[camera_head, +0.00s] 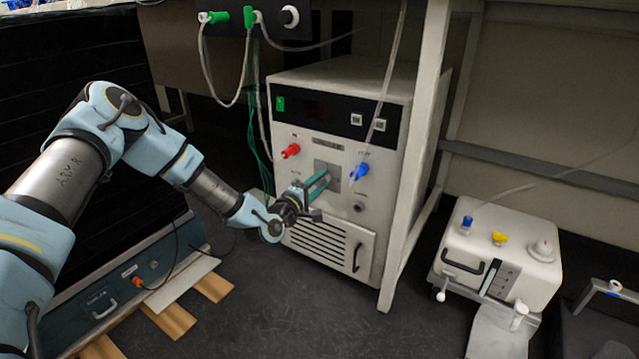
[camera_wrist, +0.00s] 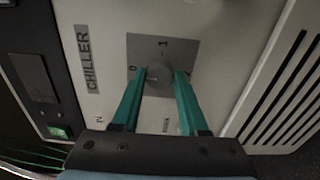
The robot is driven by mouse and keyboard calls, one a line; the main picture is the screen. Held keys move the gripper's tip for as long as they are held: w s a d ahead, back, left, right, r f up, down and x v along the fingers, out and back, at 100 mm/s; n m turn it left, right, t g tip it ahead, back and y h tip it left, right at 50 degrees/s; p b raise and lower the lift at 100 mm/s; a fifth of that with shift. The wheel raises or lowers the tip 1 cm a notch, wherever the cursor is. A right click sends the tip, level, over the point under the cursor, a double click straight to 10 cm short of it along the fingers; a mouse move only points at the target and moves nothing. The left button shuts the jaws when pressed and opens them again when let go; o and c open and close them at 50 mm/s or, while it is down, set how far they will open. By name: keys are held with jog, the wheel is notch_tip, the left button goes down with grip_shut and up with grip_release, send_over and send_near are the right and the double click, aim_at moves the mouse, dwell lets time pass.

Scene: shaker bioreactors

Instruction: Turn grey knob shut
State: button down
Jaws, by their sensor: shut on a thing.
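The grey knob (camera_wrist: 161,76) sits on a grey square plate on the chiller's front, with the marks 0 and 1 beside it in the wrist view. My gripper (camera_wrist: 160,82) has its two green fingers on either side of the knob, shut on it. In the head view my gripper (camera_head: 322,178) reaches the grey plate (camera_head: 334,184) from the left, and the knob itself is hidden there. The chiller (camera_head: 345,110) is a white box with a black top panel. The knob's exact pointing direction is hard to tell.
A red fitting (camera_head: 290,151) and a blue fitting (camera_head: 358,172) stick out on either side of the plate. A pale frame post (camera_head: 418,150) stands right of the chiller, with a hose (camera_head: 392,60) hanging near it. A white device (camera_head: 498,255) stands at right.

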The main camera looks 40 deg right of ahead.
jog(key=shift+s, duration=0.1)
jog(key=shift+c, duration=2.2)
grip_release()
jog(key=shift+a, duration=0.1)
jog(key=p+v, duration=0.2)
jog(key=v, duration=0.8)
jog(key=shift+a+p, duration=0.3)
jog(key=shift+p, duration=0.1)
